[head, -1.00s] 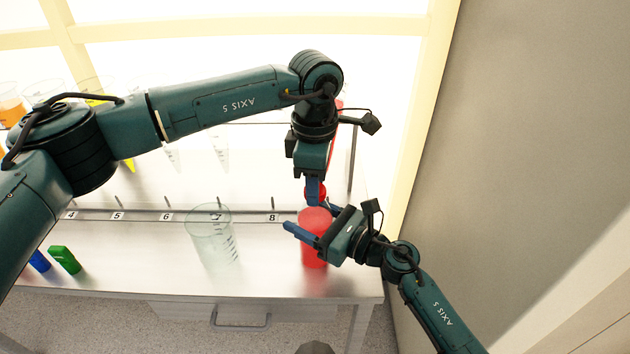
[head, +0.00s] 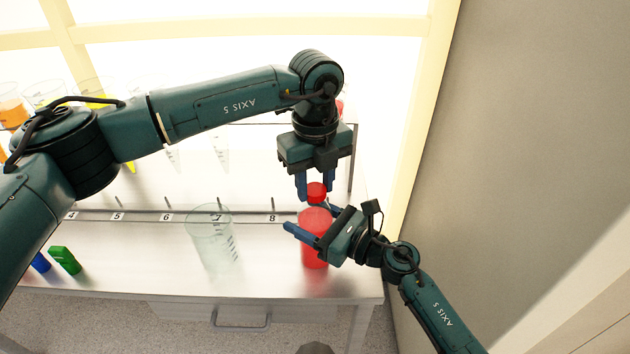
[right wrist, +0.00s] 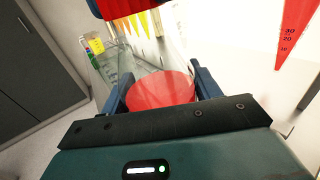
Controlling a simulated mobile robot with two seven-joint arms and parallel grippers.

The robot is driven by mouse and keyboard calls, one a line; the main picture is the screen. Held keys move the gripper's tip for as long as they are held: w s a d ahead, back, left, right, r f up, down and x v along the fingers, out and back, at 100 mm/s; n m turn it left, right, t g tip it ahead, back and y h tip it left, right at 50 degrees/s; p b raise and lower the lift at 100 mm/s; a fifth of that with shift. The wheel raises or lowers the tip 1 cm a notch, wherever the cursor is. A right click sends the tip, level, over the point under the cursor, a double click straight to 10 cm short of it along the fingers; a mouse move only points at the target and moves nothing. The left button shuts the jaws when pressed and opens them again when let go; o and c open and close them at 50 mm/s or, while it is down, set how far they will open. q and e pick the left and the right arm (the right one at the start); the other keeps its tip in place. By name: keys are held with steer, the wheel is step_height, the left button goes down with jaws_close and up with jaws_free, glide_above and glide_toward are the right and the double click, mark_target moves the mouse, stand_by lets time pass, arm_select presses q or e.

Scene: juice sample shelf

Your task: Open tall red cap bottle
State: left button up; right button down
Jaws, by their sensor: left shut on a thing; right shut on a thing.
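The tall bottle (head: 314,250), full of red, stands upright near the right end of the bench. My right gripper (head: 308,218) is shut around its body from the right. In the right wrist view the red bottle body (right wrist: 160,92) sits between the dark blue fingers. The red cap (head: 316,191) is above the bottle, between the fingers of my left gripper (head: 316,196), which is shut on it from above. The cap also shows at the top of the right wrist view (right wrist: 130,6).
A clear empty beaker (head: 211,238) stands left of the bottle. A green block (head: 64,260) and a blue one (head: 40,262) lie at the bench's left. A numbered rail (head: 166,216) runs behind. The grey wall (head: 530,150) is close on the right.

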mark_target(316, 189)
arm_select(q)
steer(key=n, duration=0.6)
steer(key=shift+n, duration=0.3)
steer(key=shift+r, duration=0.3)
steer(key=shift+r, duration=0.85)
steer(key=shift+r, duration=2)
arm_select(e)
steer(key=shift+c, duration=1.3)
jaws_free()
